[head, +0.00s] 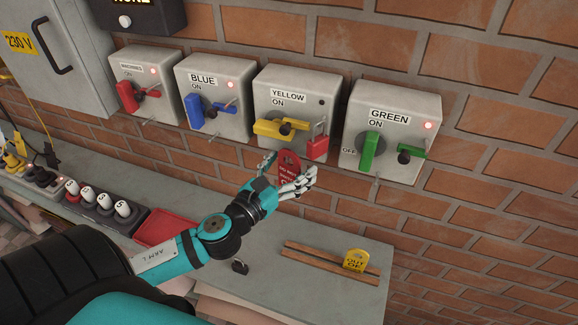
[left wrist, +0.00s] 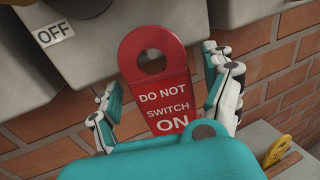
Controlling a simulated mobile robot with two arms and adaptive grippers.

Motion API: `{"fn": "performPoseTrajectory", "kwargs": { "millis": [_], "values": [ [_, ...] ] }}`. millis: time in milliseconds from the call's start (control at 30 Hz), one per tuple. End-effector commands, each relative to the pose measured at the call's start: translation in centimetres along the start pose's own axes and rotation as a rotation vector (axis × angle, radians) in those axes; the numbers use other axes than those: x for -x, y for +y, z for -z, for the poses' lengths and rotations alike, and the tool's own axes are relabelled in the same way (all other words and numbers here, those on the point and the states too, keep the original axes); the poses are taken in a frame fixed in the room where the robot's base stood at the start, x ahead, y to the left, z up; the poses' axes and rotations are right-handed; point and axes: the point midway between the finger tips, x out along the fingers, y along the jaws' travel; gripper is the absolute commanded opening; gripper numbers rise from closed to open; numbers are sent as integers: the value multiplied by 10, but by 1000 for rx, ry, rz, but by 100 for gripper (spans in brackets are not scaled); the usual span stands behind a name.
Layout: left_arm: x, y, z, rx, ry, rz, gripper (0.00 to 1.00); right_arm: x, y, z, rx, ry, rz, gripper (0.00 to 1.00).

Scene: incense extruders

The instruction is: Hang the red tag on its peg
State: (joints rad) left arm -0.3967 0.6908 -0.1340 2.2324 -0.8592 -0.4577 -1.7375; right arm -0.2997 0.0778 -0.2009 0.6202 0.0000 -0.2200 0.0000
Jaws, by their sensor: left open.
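The red tag (head: 288,166) reads DO NOT SWITCH ON and has a round hole at its top. It stands upright just below the front of the grey YELLOW switch box (head: 291,88). In the left wrist view the tag (left wrist: 160,85) shows face-on, its hole against the grey box. My left gripper (head: 286,176) is open, with its fingers apart on either side of the tag. My right gripper is not in view.
A red padlock (head: 317,145) hangs by the yellow handle (head: 278,129). The GREEN box (head: 392,128) is to the right, the BLUE box (head: 213,96) to the left. Below, a yellow tag (head: 355,260) stands in a wooden rack (head: 318,259), near a red tray (head: 163,229).

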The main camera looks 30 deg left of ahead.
Motion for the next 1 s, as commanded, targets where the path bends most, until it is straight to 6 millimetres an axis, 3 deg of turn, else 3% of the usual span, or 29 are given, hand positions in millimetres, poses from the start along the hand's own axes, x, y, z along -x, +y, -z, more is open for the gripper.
{"fn": "performPoseTrajectory", "kwargs": {
  "millis": [267, 600, 1000],
  "values": [
    [21, 0, 2, 3, 4, -2, 84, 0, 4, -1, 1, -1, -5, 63],
    [95, 1, 2, 3, 8, -7, 84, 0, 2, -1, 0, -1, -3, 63],
    [119, 0, 0, 1, -1, -2, 84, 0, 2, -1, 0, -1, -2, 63]
  ]
}}
